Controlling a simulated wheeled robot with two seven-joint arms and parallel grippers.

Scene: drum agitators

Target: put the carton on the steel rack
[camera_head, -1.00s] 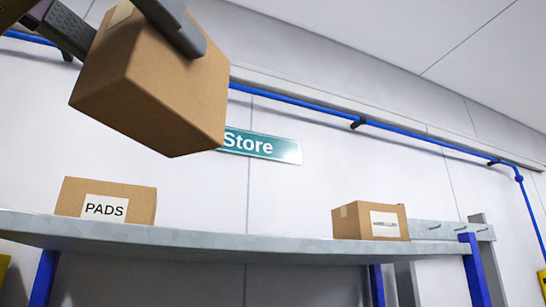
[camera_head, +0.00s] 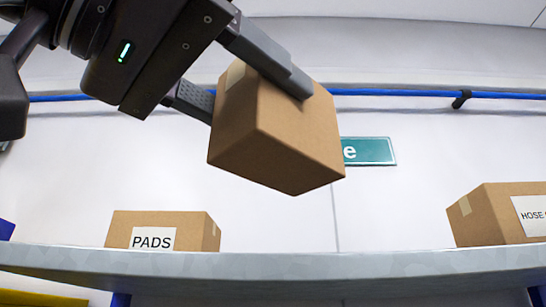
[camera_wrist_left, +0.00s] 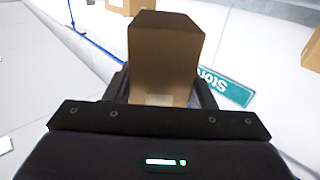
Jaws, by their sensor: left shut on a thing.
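A plain brown carton (camera_head: 280,140) is held up in front of the wall, tilted, above the level of the steel rack's shelf (camera_head: 290,266). My left gripper (camera_head: 250,82) comes in from the upper left and is shut on the carton, one finger across its near upper side. In the left wrist view the carton (camera_wrist_left: 165,58) sits between the fingers of the left gripper (camera_wrist_left: 163,92). The carton is clear of the shelf. My right gripper is in neither view.
A box labelled PADS (camera_head: 163,231) stands on the shelf at the left. A box labelled HOSE (camera_head: 500,214) stands at the right. The shelf between them looks free. A blue pipe (camera_head: 400,92) and a green sign (camera_head: 369,151) are on the wall behind.

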